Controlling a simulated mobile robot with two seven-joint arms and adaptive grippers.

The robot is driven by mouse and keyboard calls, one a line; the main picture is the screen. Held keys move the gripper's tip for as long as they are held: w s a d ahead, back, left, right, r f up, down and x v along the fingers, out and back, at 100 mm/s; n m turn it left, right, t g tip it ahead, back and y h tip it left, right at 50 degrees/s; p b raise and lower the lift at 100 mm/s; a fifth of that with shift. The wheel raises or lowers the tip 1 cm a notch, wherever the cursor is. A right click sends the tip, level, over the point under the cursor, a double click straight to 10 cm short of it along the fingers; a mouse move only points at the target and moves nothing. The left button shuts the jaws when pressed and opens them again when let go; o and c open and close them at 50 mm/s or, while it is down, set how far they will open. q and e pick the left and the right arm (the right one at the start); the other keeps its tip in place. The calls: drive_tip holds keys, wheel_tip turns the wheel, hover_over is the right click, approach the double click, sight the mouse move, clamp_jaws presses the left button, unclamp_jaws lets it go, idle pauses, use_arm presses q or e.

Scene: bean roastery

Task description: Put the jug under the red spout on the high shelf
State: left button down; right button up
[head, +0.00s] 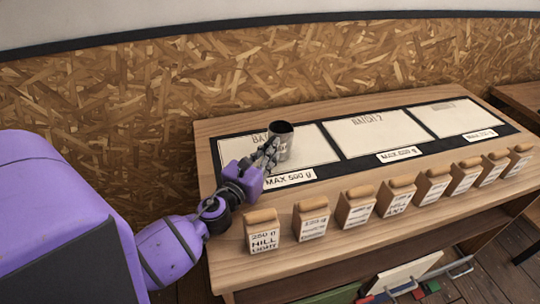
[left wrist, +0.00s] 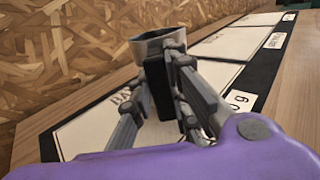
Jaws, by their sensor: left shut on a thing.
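A small grey metal jug (head: 281,142) with a dark open top stands upright at the leftmost white panel, marked BATCH. My left gripper (head: 268,155) is shut on it from the near left side. In the left wrist view the jug's rim (left wrist: 158,42) shows between and above the fingers (left wrist: 165,85); its lower part is hidden by them. I cannot tell whether its base touches the panel. No red spout or high shelf shows in either view. My right gripper is not in view.
A wooden table (head: 222,130) carries a black mat (head: 331,140) with white batch panels. Several labelled bean bags (head: 355,207) stand in a row along its front edge. A chipboard wall (head: 200,80) rises behind. Below the front edge are a pale board (head: 400,275) and coloured items.

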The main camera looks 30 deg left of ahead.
use_arm(q)
drive_tip(key=shift+f, duration=0.55)
drive_tip(key=shift+r, duration=0.15)
drive_tip(key=shift+f, duration=0.25)
drive_tip(key=c, duration=1.7)
unclamp_jaws()
drive_tip(key=shift+o, duration=0.2)
